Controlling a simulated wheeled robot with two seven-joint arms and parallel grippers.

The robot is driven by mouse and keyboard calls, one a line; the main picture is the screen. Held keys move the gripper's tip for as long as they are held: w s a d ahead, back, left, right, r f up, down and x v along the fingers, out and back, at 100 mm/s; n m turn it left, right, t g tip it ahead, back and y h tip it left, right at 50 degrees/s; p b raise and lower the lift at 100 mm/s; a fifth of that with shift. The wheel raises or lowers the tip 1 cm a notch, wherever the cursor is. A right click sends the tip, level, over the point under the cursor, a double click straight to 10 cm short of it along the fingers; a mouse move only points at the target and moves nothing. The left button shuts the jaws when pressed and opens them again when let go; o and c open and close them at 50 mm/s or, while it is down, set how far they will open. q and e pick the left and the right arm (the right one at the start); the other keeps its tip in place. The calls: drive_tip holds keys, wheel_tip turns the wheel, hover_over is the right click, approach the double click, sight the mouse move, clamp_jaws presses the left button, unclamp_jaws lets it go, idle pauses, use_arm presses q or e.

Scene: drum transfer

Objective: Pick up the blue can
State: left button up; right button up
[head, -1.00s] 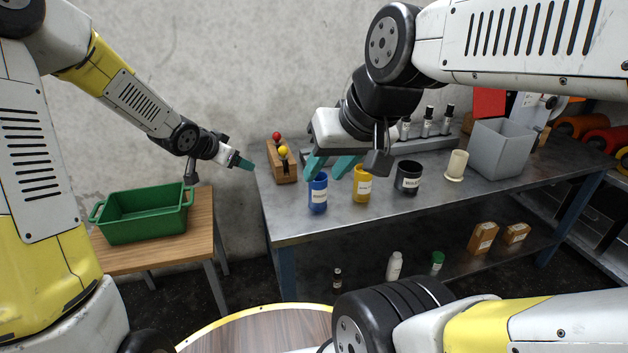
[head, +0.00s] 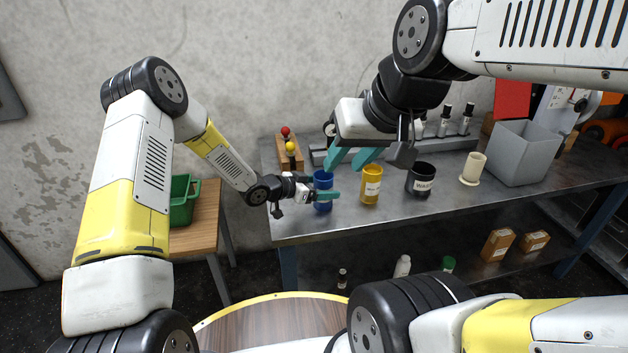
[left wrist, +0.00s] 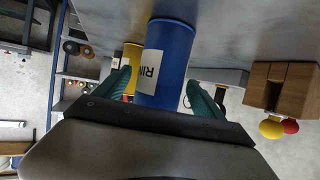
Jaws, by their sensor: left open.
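The blue can (head: 323,180) stands upright near the left end of the metal bench. My left gripper (head: 327,193) is open around it, one teal finger across its near side. In the left wrist view the blue can (left wrist: 170,55), with part of a white label showing, lies between the two teal fingers of the left gripper (left wrist: 162,88). A small gap shows on the right side; whether the left finger touches cannot be told. My right gripper (head: 351,158) hangs above and behind the cans, its teal fingers apart and empty.
A yellow can (head: 371,186) stands close to the right of the blue can, then a black can (head: 421,180) and a cream spool-like piece (head: 472,170). A grey bin (head: 522,153) is further right. A wooden block with red and yellow knobs (head: 290,153) stands behind. A green crate (head: 183,205) sits left.

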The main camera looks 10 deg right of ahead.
use_arm(q)
drive_tip(key=x, duration=0.3)
drive_tip(key=shift+d+f, duration=0.1)
drive_tip(key=shift+c, duration=0.5)
drive_tip(key=c, duration=1.4)
clamp_jaws()
drive_tip(key=shift+r, duration=0.2)
